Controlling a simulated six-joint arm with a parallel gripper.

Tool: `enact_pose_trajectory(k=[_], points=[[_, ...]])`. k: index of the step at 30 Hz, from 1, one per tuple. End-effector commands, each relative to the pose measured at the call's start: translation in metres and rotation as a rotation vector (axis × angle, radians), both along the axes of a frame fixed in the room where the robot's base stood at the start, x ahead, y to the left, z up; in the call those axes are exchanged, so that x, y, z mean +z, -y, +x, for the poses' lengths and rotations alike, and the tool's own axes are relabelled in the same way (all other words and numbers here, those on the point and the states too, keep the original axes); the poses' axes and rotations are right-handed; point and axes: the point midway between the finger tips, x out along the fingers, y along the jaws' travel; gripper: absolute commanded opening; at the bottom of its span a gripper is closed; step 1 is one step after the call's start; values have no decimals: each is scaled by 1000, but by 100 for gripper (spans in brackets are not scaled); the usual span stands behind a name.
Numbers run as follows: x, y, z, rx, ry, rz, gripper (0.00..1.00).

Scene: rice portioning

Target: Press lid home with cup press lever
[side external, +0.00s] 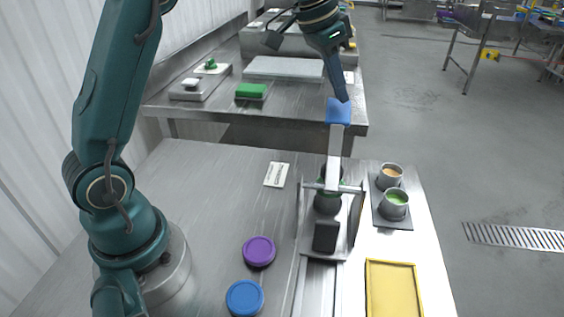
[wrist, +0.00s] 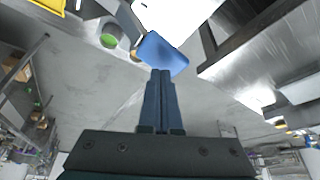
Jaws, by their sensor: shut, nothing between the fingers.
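The cup press stands on the metal table, with its lever (side external: 334,158) raised and ending in a blue handle pad (side external: 338,112). My gripper (side external: 343,99) is shut and empty, its fingertips at or just above the pad; I cannot tell whether they touch. In the wrist view, my shut fingers (wrist: 161,72) point at the blue pad (wrist: 163,54). A dark cup (side external: 326,200) with a green edge sits inside the press frame (side external: 302,225), partly hidden by the lever and the frame. Its lid cannot be made out clearly.
A purple lid (side external: 258,251) and a blue lid (side external: 245,298) lie left of the press. To its right are two filled cups (side external: 390,175) (side external: 395,204) on a dark tray (side external: 386,222), and a yellow tray (side external: 368,290). A white card (side external: 276,175) lies behind left.

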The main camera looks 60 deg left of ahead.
Motion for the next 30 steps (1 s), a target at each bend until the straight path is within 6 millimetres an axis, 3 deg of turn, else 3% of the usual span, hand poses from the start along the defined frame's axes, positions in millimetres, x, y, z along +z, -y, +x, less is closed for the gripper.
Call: enact_pose_trajectory(k=[30], points=[[-22,-1,1,-1,-1,-2,0]])
